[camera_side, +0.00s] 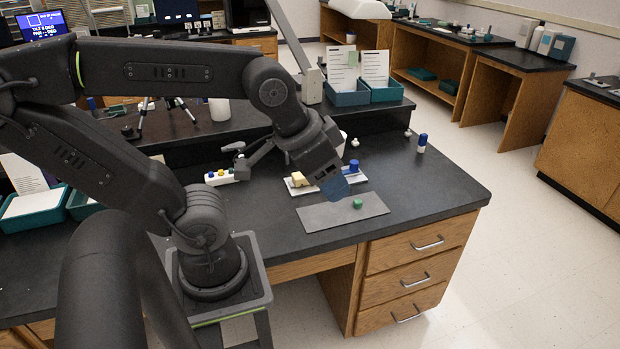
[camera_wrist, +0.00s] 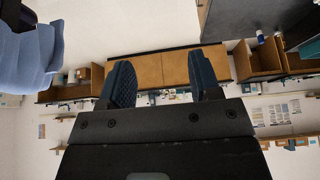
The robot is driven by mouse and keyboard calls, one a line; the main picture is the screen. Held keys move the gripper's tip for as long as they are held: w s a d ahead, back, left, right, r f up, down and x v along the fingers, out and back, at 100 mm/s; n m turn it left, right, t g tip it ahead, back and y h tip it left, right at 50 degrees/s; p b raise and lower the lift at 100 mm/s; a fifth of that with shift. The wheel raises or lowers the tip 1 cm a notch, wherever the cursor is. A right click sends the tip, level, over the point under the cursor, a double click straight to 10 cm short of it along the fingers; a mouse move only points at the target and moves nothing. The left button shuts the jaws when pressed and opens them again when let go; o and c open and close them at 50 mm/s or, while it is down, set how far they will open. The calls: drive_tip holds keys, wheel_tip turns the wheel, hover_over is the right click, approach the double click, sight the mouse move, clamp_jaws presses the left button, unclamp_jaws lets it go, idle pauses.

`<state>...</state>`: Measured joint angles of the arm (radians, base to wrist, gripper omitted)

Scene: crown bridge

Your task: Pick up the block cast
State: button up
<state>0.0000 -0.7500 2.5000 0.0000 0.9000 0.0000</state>
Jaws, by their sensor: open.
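A small tan block, which looks like the block cast (camera_side: 299,180), sits on a white tray (camera_side: 301,191) on the dark bench. My gripper (camera_side: 335,188) is just right of it in the side view, pointing down, with bluish fingers. How far it is from the block in depth I cannot tell. In the wrist view my gripper (camera_wrist: 162,85) has its two dark fingers wide apart with nothing between them. The block is not recognisable in the wrist view, which faces the room and cabinets.
A grey mat (camera_side: 320,215) with a small green piece (camera_side: 357,204) lies at the bench front. A blue cylinder (camera_side: 354,166) stands behind it. A blue-capped bottle (camera_side: 422,143) is farther right. A white strip with coloured knobs (camera_side: 219,177) lies left.

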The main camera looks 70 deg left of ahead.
drive_tip(key=o, duration=0.3)
drive_tip(key=shift+o, duration=0.2)
drive_tip(key=w+a+r+g+y, duration=0.1)
drive_tip(key=w+a+g, duration=0.1)
drive_tip(key=w+a, duration=0.75)
drive_tip(key=w+a+f+g, duration=0.1)
drive_tip(key=w+a+f, duration=0.1)
drive_tip(key=w+a, duration=0.35)
drive_tip(key=w+a+f+g, duration=0.1)
drive_tip(key=w+a+f, duration=0.15)
drive_tip(key=a, duration=0.65)
drive_tip(key=s+a+f+g+h, duration=0.1)
drive_tip(key=s+a+f, duration=0.1)
drive_tip(key=a+f, duration=0.65)
drive_tip(key=s+a+f+g, duration=0.15)
drive_tip(key=a+f, duration=0.35)
drive_tip(key=a, duration=0.7)
drive_tip(key=shift+t, duration=0.45)
drive_tip(key=f, duration=0.8)
drive_tip(key=shift+s+a+f, duration=0.25)
drive_tip(key=shift+s+f, duration=0.1)
drive_tip(key=shift+f, duration=0.05)
drive_tip(key=shift+s+f, duration=0.15)
drive_tip(key=shift+f, duration=1.3)
drive_tip(key=shift+s+f, duration=0.15)
drive_tip(key=shift+f, duration=1.3)
